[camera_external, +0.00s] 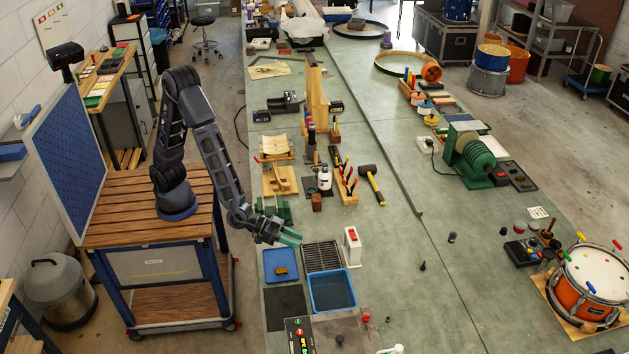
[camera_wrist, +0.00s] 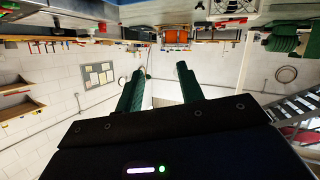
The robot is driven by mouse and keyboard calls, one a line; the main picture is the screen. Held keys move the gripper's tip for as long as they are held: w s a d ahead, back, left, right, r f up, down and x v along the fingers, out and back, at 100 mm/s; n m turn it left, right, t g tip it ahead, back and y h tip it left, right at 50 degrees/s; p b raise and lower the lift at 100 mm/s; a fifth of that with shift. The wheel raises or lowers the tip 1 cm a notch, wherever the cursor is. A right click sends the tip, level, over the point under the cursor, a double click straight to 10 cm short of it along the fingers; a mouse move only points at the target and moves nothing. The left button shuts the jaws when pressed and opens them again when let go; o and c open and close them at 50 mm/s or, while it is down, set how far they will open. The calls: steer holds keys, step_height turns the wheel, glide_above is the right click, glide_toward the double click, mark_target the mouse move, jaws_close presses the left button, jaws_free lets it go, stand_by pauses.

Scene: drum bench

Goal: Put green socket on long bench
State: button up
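My gripper (camera_external: 291,239) is over the left edge of the long green bench (camera_external: 410,270), above and behind the blue trays. The wrist view shows its two green fingers (camera_wrist: 160,70) standing apart with nothing between them. Small coloured pieces stand on the rim of an orange drum (camera_external: 581,299) at the bench's right end. One of them looks green (camera_external: 566,255), but I cannot tell if it is the green socket. The gripper is far to the left of the drum.
A blue tray (camera_external: 281,278) and a blue bin (camera_external: 331,303) lie below my gripper, by a black rack (camera_external: 321,256). A black control box (camera_external: 522,252) stands near the drum. The bench middle is mostly clear.

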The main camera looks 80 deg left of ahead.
steer(key=s+d+f+t+y, duration=0.1)
steer(key=s+d+f, duration=0.3)
steer(key=f, duration=0.1)
steer(key=s+d+f+t, duration=0.1)
steer(key=s+d+f, duration=0.25)
steer(key=f, duration=0.25)
steer(key=t+y, duration=0.1)
steer(key=t, duration=0.1)
glide_toward(285, 300)
steer(key=shift+x, duration=5.1)
steer(key=shift+f, duration=0.1)
jaws_close()
